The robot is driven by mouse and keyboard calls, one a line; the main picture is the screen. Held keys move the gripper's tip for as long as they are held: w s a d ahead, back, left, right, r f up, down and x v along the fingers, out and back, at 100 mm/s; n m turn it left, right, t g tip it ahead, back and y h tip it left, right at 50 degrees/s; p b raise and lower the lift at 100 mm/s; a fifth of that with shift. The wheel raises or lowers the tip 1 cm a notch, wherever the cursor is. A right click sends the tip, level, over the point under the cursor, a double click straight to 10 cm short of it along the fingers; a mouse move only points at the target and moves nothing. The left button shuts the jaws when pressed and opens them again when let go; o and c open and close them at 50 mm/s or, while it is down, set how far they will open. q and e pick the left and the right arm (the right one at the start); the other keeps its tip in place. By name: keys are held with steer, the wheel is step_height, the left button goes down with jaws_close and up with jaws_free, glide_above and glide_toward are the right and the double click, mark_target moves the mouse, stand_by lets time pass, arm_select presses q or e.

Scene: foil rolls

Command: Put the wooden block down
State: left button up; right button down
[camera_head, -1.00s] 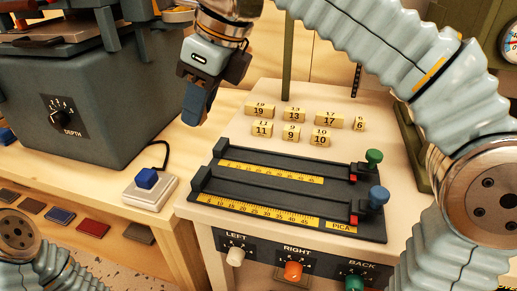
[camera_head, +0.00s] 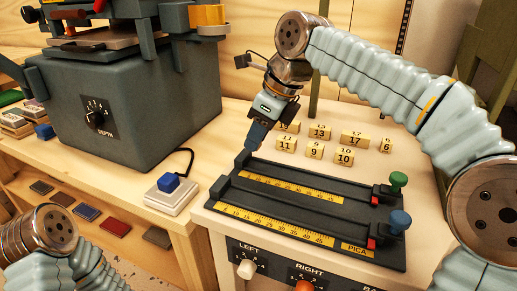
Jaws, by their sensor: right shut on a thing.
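My right gripper (camera_head: 254,142) points down at the left end of the back rail of the black two-rail gauge (camera_head: 300,232), close to that rail's end stop. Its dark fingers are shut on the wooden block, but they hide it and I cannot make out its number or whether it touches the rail. Several numbered wooden blocks stand behind the gauge, such as 11 (camera_head: 286,144), 13 (camera_head: 320,131) and 17 (camera_head: 354,138). The 19 block (camera_head: 289,127) is partly covered by my right gripper. My left gripper is out of view; only my left arm shows at lower left.
A grey machine with a depth dial (camera_head: 97,117) stands at left. A blue button on a white box (camera_head: 170,193) sits between it and the gauge. Green (camera_head: 398,180) and blue (camera_head: 399,221) knobs rise at the gauge's right end. Knobs line the bench front.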

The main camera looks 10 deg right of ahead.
mark_target(261, 144)
steer(key=shift+w+d+f+b, duration=0.1)
steer(key=shift+w+f+b, duration=0.1)
steer(key=shift+f, duration=0.75)
steer(key=shift+w+f+b, duration=0.1)
steer(key=shift+f+b, duration=0.1)
steer(key=shift+f, duration=0.7)
steer(key=shift+f+b, duration=0.3)
steer(key=shift+f, duration=0.3)
steer(key=c, duration=0.9)
jaws_free()
steer(key=shift+r, duration=0.25)
steer(key=p+v, duration=0.3)
steer(key=v, duration=0.9)
steer(key=shift+r, duration=0.4)
